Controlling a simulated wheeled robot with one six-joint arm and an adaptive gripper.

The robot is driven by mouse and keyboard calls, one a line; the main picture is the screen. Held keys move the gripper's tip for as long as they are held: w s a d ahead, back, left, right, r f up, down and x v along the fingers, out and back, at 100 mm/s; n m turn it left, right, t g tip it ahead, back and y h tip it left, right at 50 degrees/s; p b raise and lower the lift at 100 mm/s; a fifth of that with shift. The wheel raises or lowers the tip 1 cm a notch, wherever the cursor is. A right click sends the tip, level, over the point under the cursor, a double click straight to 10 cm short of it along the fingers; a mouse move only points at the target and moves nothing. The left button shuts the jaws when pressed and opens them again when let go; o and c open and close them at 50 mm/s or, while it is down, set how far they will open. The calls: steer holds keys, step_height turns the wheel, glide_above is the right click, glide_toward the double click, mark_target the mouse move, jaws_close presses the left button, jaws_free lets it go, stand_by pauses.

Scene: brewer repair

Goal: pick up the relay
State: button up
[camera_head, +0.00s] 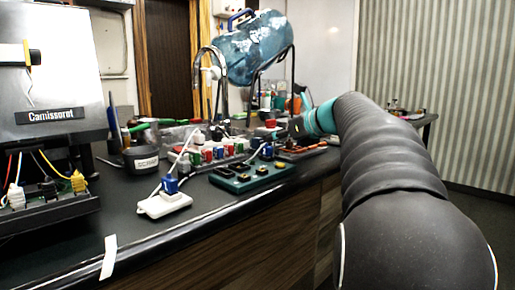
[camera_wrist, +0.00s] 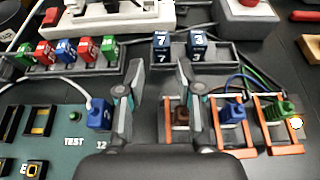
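My gripper (camera_wrist: 159,75) is open and empty in the wrist view, with bare dark counter between its fingers. Just past the fingertips, two blue relay-like blocks, marked 7 (camera_wrist: 166,42) and 3 (camera_wrist: 198,42), stand side by side in a dark rack (camera_wrist: 222,58). A blue block (camera_wrist: 99,113) with a white cable sits on the green test board (camera_wrist: 60,145), just left of the left finger. Red, blue and green blocks (camera_wrist: 64,50) stand in a rack at the upper left. I cannot tell which block is the task's relay. In the head view my gripper (camera_head: 284,134) is small and its fingers are unclear.
A white power strip (camera_wrist: 115,14) lies behind the racks. In the head view a blue water bottle (camera_head: 258,48) and tap (camera_head: 222,75) rise behind the crowded counter (camera_head: 75,240).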

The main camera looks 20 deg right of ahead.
mark_target(260, 139)
steer(key=x, duration=0.5)
steer(key=shift+w+r, duration=0.15)
steer(key=shift+r, duration=0.25)
jaws_close()
steer(key=shift+d+r, duration=0.1)
